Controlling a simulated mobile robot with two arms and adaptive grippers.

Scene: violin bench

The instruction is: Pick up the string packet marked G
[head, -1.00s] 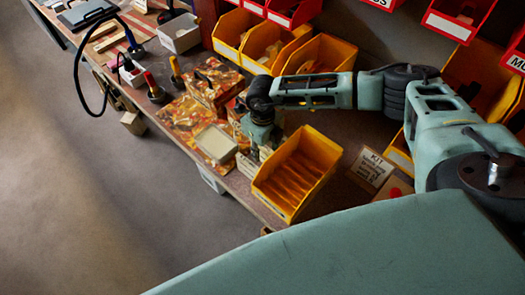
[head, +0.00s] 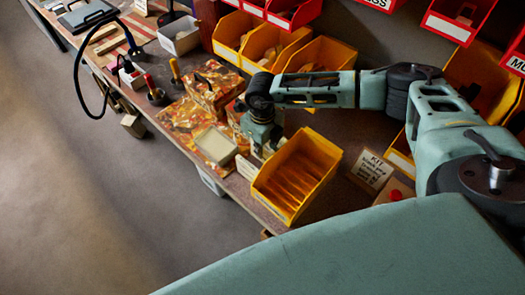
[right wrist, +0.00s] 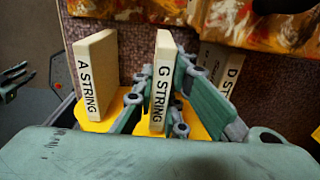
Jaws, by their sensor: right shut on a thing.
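The string packet marked G (right wrist: 159,85) is a pale upright block with "G STRING" on its edge, in the middle of the right wrist view. My right gripper (right wrist: 164,98) has its fingers on both sides of it and is shut on it. A packet marked A (right wrist: 94,75) stands to the left, and a packet marked D (right wrist: 229,75) is partly hidden behind the right finger. In the head view my right gripper (head: 262,143) points down at the bench, its fingertips largely hidden. A dark claw-like part at the left edge of the wrist view may be my left gripper; its state is unclear.
An empty yellow bin (head: 298,178) stands close to the right gripper. A patterned box (head: 213,85) and a pale-topped tray (head: 215,145) lie to its left. Yellow bins (head: 268,42) line the back. A KIT card (head: 371,170) stands at right.

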